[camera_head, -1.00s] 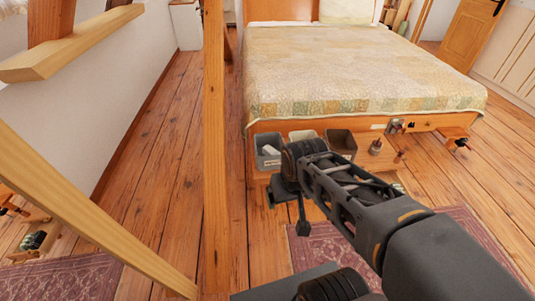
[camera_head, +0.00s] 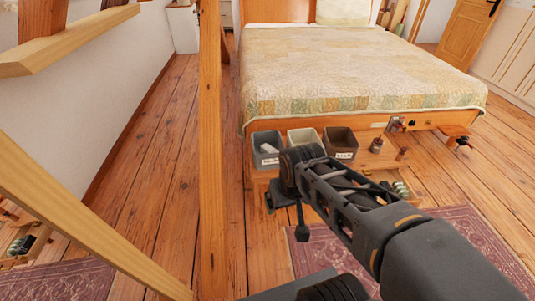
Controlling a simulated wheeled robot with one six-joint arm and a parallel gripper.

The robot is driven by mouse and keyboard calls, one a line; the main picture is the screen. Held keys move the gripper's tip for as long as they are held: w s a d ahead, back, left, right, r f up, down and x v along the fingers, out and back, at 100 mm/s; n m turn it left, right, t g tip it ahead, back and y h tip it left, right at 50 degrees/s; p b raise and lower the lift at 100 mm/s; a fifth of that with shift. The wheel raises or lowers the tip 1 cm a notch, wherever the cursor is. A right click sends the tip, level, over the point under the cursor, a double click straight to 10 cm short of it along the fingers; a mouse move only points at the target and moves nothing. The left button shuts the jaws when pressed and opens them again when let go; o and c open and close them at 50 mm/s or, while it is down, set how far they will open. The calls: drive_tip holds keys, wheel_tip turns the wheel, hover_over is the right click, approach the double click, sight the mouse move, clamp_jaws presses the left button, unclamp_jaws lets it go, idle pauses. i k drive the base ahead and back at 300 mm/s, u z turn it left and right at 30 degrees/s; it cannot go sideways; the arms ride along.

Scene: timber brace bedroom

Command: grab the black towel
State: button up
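No thing in view is clearly the black towel. Dark rolled items (camera_head: 21,245) lie in a small wooden tray at the lower left; they are too small to identify. More dark and pale rolled items (camera_head: 401,189) lie low by the bench at the foot of the bed, partly behind my arm. My gripper (camera_head: 301,232) points down in front of the bench, above the floor and rug edge. Its fingers are dark and small, so their opening is unclear. I see nothing held in it.
Three bins, dark grey (camera_head: 266,158), pale (camera_head: 304,136) and brown (camera_head: 341,152), stand on the wooden bench (camera_head: 372,158). A timber post (camera_head: 211,170) and slanted brace (camera_head: 85,225) stand close on the left. A patterned rug (camera_head: 480,235) lies at right.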

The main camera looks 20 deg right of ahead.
sight(385, 184)
drive_tip(key=z, duration=0.8)
